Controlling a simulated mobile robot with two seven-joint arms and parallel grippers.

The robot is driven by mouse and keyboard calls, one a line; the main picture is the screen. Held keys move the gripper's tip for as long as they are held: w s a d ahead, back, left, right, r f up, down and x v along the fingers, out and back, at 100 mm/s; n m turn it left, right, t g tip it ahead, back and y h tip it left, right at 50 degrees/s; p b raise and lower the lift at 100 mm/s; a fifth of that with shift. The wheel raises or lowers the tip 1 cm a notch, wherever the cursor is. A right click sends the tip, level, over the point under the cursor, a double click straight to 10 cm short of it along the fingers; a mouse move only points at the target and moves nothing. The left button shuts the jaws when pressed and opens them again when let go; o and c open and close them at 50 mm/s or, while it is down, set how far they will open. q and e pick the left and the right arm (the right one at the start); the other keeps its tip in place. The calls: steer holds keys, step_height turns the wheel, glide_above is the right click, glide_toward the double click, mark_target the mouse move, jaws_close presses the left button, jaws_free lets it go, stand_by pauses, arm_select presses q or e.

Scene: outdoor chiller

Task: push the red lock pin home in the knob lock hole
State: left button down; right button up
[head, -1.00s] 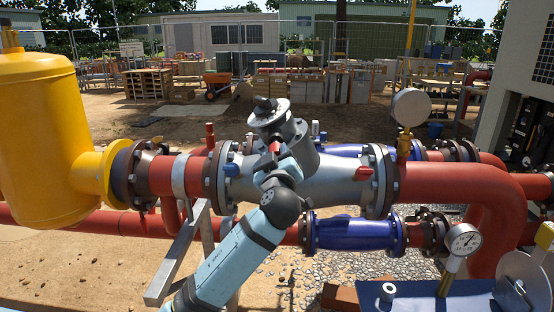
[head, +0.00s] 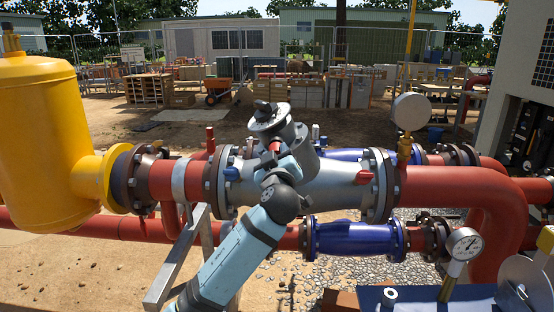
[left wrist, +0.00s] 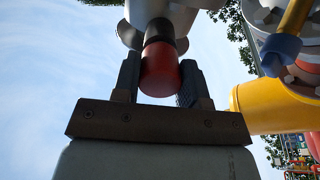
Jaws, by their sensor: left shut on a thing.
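The red lock pin (left wrist: 160,72) shows large in the left wrist view, with a red outer end and a black band. Its far end meets the underside of a pale grey knob part (left wrist: 160,10); the hole itself is hidden. My left gripper (left wrist: 158,80) has a dark finger on each side of the pin and is shut on it. In the head view, the knob (head: 270,120) is a grey disc with a dark top on the grey valve body (head: 335,180). A bit of the red pin (head: 274,146) shows beside my left gripper (head: 277,153), just below the disc. My right gripper is out of view.
Red pipes (head: 450,183) and flanges run across both sides of the valve. A yellow tank (head: 40,150) stands at left. A blue pipe section (head: 355,238) lies below the valve, and a pressure gauge (head: 465,244) stands at lower right. Sky shows left of the gripper.

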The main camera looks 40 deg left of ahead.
arm_select(q)
steer(key=shift+c, duration=0.5)
jaws_free()
steer(key=shift+w+a, duration=0.1)
steer(key=b+v, duration=0.2)
steer(key=v, duration=0.5)
stand_by(0.3)
